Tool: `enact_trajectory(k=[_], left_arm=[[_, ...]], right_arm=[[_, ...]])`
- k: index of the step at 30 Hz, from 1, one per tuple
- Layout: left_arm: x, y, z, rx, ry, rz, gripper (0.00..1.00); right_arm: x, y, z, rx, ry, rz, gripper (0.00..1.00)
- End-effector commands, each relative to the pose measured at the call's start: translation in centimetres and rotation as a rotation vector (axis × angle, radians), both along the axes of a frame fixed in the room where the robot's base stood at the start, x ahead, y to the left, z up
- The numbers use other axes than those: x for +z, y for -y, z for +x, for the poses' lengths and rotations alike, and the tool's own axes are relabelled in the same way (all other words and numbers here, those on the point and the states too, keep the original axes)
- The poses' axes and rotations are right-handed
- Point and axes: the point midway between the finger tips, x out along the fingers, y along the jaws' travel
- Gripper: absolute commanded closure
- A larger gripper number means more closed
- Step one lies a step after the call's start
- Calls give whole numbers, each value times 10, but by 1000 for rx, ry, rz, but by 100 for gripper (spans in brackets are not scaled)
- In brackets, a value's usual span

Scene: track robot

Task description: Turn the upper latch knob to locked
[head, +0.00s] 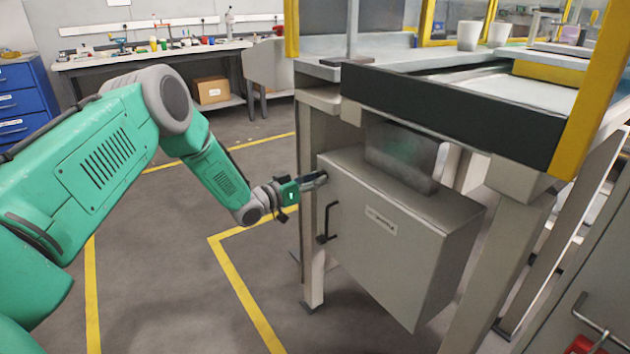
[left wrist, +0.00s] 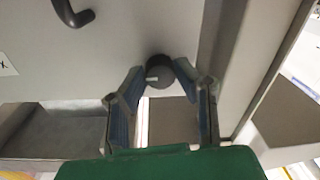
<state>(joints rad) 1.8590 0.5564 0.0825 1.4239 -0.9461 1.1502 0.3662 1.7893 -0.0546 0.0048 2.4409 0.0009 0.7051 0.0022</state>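The upper latch knob (left wrist: 160,72) is a round dark knob with a short pale mark on its face, lying about level in the left wrist view. It sits on the front of a grey metal cabinet (head: 390,235), near its upper left corner in the head view. My left gripper (head: 316,182) reaches it from the left. In the left wrist view the blue-padded fingertips (left wrist: 160,70) lie on both sides of the knob, seemingly against it. In the head view the gripper mostly hides the knob. My right gripper is not in view.
A dark L-shaped handle (head: 327,224) sticks out below the knob; it also shows in the left wrist view (left wrist: 72,14). A workbench with a dark front edge (head: 450,110) overhangs the cabinet. Table legs stand close by. Open floor lies to the left.

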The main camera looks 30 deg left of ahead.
Motion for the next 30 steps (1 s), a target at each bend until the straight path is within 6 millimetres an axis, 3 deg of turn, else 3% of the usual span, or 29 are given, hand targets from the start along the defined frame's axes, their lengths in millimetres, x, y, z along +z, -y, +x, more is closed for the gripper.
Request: enact_trajectory(k=[14, 30], left_arm=[[0, -4, 0, 7, -60, -142, 100], [0, -5, 0, 9, -249, -601, 100]], right_arm=[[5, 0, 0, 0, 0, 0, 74], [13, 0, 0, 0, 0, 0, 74]])
